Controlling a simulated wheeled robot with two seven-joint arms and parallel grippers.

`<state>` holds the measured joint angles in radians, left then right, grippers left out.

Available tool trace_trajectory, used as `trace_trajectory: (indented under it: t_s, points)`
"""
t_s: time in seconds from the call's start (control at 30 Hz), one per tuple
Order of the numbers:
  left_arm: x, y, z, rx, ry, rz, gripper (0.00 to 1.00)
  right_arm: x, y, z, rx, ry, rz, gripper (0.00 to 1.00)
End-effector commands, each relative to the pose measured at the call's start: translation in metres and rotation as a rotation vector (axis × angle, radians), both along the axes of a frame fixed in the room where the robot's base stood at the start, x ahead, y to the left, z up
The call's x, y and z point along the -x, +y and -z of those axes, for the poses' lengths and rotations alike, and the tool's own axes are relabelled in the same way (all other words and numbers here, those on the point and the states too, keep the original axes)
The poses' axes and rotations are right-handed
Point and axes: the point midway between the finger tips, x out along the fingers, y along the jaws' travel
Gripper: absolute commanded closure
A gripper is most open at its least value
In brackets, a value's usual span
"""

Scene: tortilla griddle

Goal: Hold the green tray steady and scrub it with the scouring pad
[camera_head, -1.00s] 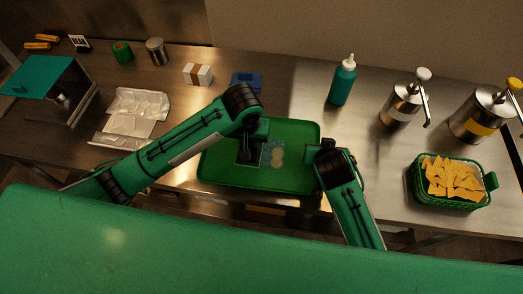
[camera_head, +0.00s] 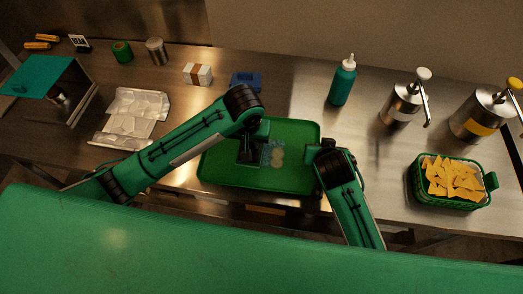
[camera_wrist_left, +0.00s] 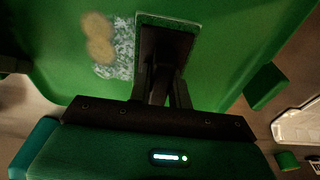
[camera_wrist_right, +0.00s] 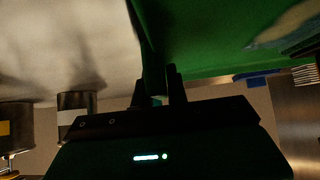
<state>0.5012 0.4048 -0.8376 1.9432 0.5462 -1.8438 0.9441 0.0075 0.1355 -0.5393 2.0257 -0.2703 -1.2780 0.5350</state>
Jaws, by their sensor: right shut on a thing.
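The green tray (camera_head: 222,178) lies flat near the counter's front edge. A pale speckled patch with two tan round spots (camera_head: 277,155) marks its middle; these also show in the left wrist view (camera_wrist_left: 98,38). My left gripper (camera_head: 248,156) points down over the tray, just left of the patch. Its fingers (camera_wrist_left: 165,75) look closed on a dark, green-edged scouring pad (camera_wrist_left: 144,42), seen mostly behind them; its contact with the tray is hidden. My right gripper (camera_head: 322,152) is at the tray's right side, its fingers (camera_wrist_right: 160,85) shut on the rim.
Behind the tray lies a blue item (camera_head: 246,80) and a banded white stack (camera_head: 198,74). Clear packages (camera_head: 135,112) lie left. A green bottle (camera_head: 343,82), two pump dispensers (camera_head: 402,103) and a basket of chips (camera_head: 420,190) stand right. The counter between bottle and basket is mostly clear.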

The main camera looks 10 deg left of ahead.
Motion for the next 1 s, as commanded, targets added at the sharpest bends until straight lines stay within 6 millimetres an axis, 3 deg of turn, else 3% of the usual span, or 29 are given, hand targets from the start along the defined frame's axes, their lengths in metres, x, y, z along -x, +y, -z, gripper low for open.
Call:
trace_trajectory:
  t_s: [0.17, 0.6, 1.0]
  points:
    - [0.0, 0.0, -0.005, 0.001, 0.0, 0.0, 1.0, 0.001, -0.001, 0.003, 0.003, 0.006, 0.0, 1.0]
    - [0.0, 0.0, -0.047, 0.001, -0.002, 0.0, 1.0, 0.001, -0.001, 0.003, 0.003, 0.006, 0.0, 1.0]
    - [0.0, 0.0, -0.05, 0.0, 0.0, 0.0, 1.0, 0.001, -0.001, 0.003, 0.003, 0.006, 0.0, 1.0]
